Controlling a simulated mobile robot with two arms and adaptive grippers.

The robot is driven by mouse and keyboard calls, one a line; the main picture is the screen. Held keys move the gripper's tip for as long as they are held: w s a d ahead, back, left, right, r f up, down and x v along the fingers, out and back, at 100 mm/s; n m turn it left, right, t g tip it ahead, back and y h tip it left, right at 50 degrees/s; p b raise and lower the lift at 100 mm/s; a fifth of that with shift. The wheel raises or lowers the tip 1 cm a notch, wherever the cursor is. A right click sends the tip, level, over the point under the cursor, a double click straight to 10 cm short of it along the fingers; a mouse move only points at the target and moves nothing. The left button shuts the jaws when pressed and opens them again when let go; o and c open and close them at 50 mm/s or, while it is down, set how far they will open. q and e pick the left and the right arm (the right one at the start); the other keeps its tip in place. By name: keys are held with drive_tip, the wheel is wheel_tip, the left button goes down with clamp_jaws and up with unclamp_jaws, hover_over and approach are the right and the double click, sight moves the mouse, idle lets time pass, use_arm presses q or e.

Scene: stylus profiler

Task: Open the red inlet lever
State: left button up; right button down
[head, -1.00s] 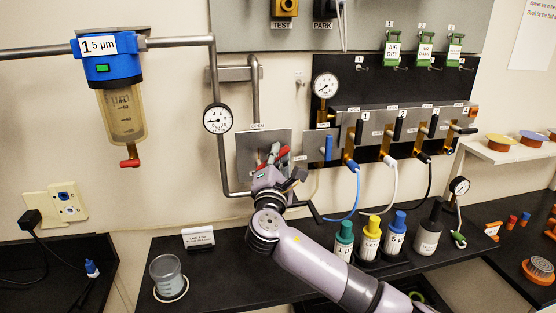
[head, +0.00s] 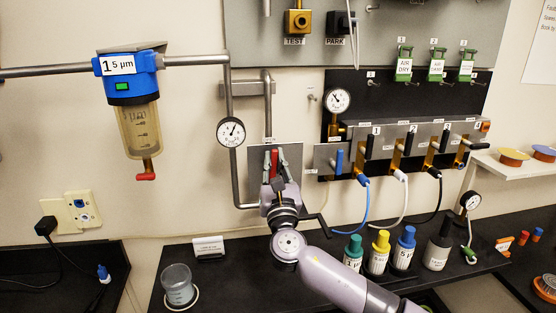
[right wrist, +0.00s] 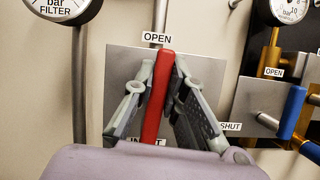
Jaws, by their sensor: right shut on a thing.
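The red inlet lever (head: 274,162) stands upright on its grey wall plate (head: 293,155). In the right wrist view the red lever (right wrist: 154,98) points up toward the OPEN label (right wrist: 156,38); the SHUT label (right wrist: 230,126) is off to the right. My right gripper (head: 275,152) is shut on the lever, with one finger on each side. In the right wrist view my gripper (right wrist: 162,70) hides the lower plate and part of the INLET label. My left gripper is not in view.
A filter gauge (head: 231,132) is left of the plate, and a second gauge (head: 338,100) is up to the right. A blue lever (head: 339,161) stands close to the right. Capped bottles (head: 379,252) stand on the black bench below.

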drive_tip(key=shift+a+f+n+y, duration=0.25)
drive_tip(key=shift+n+y, duration=0.15)
drive_tip(key=shift+n, duration=0.4)
drive_tip(key=c, duration=1.6)
unclamp_jaws()
drive_tip(key=shift+r, duration=0.15)
drive_tip(key=v, duration=1.2)
drive_tip(key=shift+d, duration=0.1)
